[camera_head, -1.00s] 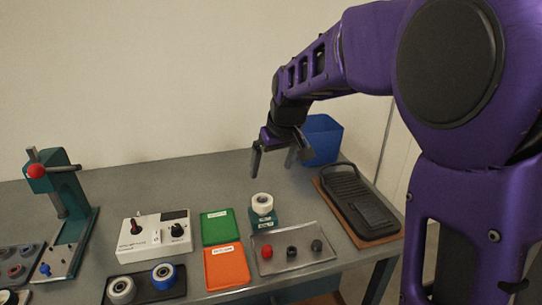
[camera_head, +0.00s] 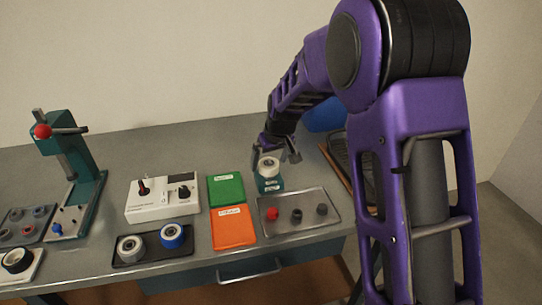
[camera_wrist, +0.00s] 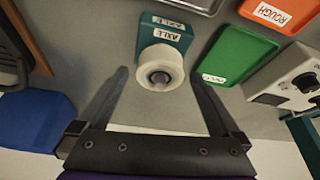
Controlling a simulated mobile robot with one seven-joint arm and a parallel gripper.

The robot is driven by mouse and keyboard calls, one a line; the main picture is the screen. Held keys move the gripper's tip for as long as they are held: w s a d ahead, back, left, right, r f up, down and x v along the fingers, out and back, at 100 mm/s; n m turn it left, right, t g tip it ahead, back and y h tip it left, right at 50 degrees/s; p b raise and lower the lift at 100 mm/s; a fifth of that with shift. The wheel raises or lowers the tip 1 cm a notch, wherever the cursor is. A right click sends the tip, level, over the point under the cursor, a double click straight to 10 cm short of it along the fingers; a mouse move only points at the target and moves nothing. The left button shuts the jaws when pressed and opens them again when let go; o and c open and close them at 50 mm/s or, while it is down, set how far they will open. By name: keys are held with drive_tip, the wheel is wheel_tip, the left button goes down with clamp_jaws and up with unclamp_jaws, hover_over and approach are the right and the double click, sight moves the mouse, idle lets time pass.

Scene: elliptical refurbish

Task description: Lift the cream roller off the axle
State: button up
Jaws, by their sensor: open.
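The cream roller (camera_head: 268,165) sits on the teal axle block (camera_head: 270,184), whose label reads "AXLE" in the wrist view. The roller shows in the wrist view (camera_wrist: 160,60) as a pale ring around a dark centre. My gripper (camera_head: 275,152) is open above and behind the roller, one finger towards each side of it. In the wrist view my fingers (camera_wrist: 163,80) are spread wide, with the roller between and slightly beyond their tips. I cannot tell the exact height of the fingertips relative to the roller.
A green tray (camera_head: 227,189) and an orange tray (camera_head: 233,244) lie left of the axle block. A white control box (camera_head: 161,210), a roller tray (camera_head: 125,262) and a teal press (camera_head: 86,182) stand further left. A blue bin (camera_head: 322,116) is behind.

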drive_tip(key=c, duration=1.4)
drive_tip(key=shift+o, duration=0.2)
drive_tip(key=shift+r+p, duration=1.05)
drive_tip(key=shift+r, duration=1.6)
